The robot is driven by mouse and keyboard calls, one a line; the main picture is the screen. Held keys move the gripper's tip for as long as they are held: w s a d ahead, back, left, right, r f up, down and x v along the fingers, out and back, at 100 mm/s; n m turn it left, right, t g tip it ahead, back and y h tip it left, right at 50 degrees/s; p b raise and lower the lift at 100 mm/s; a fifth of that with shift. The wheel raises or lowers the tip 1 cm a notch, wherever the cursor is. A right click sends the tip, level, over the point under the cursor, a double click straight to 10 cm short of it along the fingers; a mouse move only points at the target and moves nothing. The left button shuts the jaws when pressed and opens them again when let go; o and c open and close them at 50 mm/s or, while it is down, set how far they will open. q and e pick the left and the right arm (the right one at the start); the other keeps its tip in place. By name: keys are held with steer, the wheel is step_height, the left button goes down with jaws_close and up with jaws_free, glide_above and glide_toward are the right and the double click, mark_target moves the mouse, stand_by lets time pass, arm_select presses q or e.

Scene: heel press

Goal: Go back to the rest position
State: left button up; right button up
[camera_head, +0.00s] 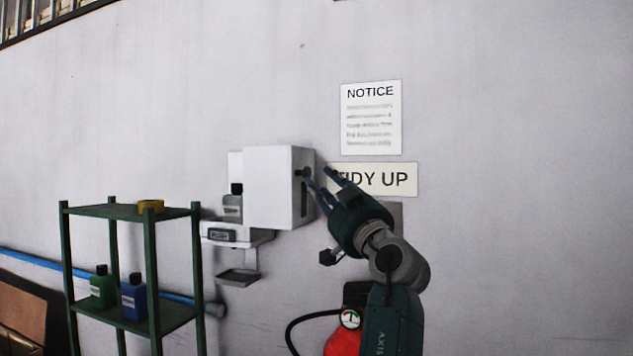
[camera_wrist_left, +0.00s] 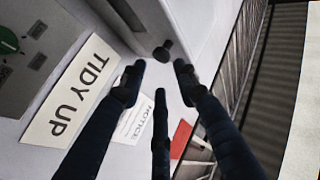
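My left gripper (camera_head: 319,178) is open and empty in the head view, its dark fingers spread beside the right side of the white wall-mounted press (camera_head: 268,185). A small dark knob (camera_head: 303,172) sits on that side, close to the fingertips. In the left wrist view, the fingers of my left gripper (camera_wrist_left: 160,80) are apart, and the black knob (camera_wrist_left: 163,50) stands beyond the tips with nothing held. A dark-capped bottle (camera_head: 232,206) stands on the press's ledge at its left. My right gripper is in neither view.
A green shelf rack (camera_head: 130,212) stands at the left with a yellow roll (camera_head: 150,206), a green bottle (camera_head: 102,288) and a blue bottle (camera_head: 134,298). A red extinguisher (camera_head: 342,342) is below my arm. Signs hang behind the gripper. The wall at right is clear.

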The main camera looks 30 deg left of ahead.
arm_select(q)
steer(key=shift+s+d, duration=0.3)
steer(key=shift+s, duration=0.05)
steer(key=shift+w+f, duration=0.1)
